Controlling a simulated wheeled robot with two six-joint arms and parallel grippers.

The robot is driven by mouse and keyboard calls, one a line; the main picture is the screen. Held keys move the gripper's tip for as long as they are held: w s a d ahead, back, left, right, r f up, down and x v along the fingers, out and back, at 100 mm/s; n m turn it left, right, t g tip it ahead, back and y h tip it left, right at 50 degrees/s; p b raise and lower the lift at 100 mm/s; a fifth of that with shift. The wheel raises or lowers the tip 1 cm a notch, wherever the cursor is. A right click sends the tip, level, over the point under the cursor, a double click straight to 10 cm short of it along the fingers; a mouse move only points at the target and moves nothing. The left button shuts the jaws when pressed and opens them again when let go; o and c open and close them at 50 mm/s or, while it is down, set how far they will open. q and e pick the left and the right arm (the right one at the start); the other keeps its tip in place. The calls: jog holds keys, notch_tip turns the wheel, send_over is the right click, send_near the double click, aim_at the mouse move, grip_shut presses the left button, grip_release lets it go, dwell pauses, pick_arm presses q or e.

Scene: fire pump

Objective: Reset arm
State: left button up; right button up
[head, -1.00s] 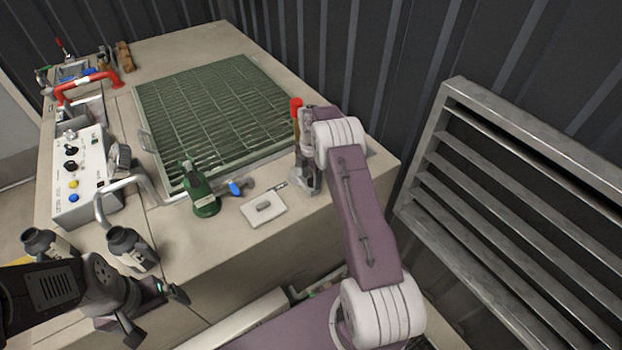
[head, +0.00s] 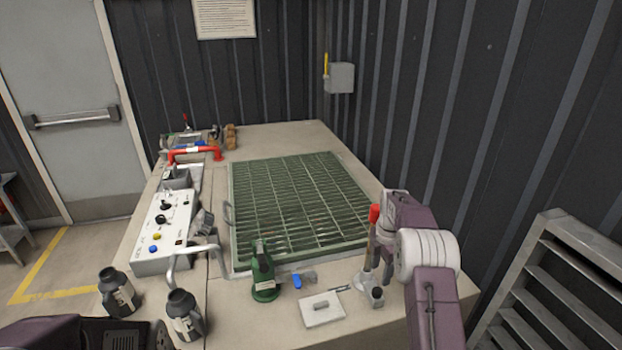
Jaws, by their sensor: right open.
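My right arm comes in from the lower right. Its purple and white links end at my right gripper (head: 384,232), which is open above the right front of the bench. It is close beside an upright tool with a red top (head: 374,214) and a grey metal foot (head: 371,291). My wrist partly covers the gripper, and I cannot tell whether its fingers touch the tool. Only a dark link of my left arm shows at the bottom left; my left gripper is out of the frame.
The bench (head: 240,325) holds a green grate (head: 300,200), a white control box (head: 165,228), a green bottle-like item (head: 264,272), a small white plate (head: 321,310) and two dark-capped flasks (head: 184,316). A slatted metal rack (head: 550,290) stands at the right. Corrugated walls close the back.

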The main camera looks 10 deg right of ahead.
jog(key=s+a+r+m, duration=0.3)
jog(key=s+a+m, duration=0.6)
jog(key=a+m, duration=0.1)
jog(key=s+a+m, duration=0.2)
jog(key=s+m, duration=0.2)
jog(key=s, duration=0.4)
jog(key=s+a+f+m+t, duration=0.1)
jog(key=s+a+m, duration=0.2)
jog(key=s+m, duration=0.2)
jog(key=s, duration=0.3)
jog(key=shift+f, duration=0.15)
jog(key=shift+s, duration=0.1)
